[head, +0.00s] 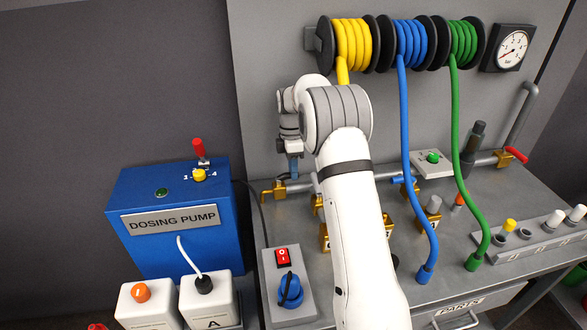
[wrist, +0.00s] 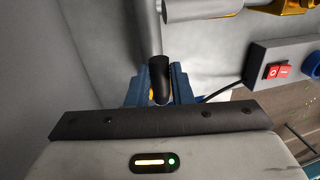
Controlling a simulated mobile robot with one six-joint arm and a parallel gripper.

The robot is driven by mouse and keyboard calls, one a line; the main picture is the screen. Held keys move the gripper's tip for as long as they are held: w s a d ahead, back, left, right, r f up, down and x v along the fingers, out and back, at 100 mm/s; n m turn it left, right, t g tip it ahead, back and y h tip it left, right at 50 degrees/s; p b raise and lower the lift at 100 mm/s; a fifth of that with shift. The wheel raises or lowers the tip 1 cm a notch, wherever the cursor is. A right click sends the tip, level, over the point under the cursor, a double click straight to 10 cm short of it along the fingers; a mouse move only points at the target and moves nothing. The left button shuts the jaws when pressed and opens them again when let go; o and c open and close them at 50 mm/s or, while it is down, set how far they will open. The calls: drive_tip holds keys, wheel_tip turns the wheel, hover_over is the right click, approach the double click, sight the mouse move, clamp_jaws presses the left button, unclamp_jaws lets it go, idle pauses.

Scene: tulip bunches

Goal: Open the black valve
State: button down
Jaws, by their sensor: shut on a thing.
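The black valve's rounded handle (wrist: 159,78) shows in the wrist view, running toward the camera between the two blue fingers. My gripper (wrist: 160,92) is shut on it, with a finger on each side. A small patch of yellow-brass shows beside the handle, mostly covered by the fingers. In the head view my gripper (head: 292,168) points down at the left end of the grey pipe, near a brass fitting (head: 279,189). The black handle cannot be made out there, as my gripper and arm cover that spot.
A blue dosing pump (head: 150,240) stands left of my arm. A grey switch box (head: 305,312) with a red rocker sits in front of the pipe. Blue (head: 407,130) and green (head: 456,130) hoses hang to the right. A red-handled valve (head: 516,154) is at the pipe's right end.

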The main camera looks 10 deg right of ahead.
drive_tip(key=shift+w+r, duration=0.1)
drive_tip(key=shift+w, duration=0.05)
idle(0.3)
drive_tip(key=c, duration=1.3)
unclamp_jaws()
wheel_tip(320, 180, up, 8)
drive_tip(key=w, duration=0.1)
drive_tip(key=shift+w+f+b, duration=0.2)
drive_tip(key=shift+f+b, duration=0.05)
drive_tip(key=shift+b, duration=0.05)
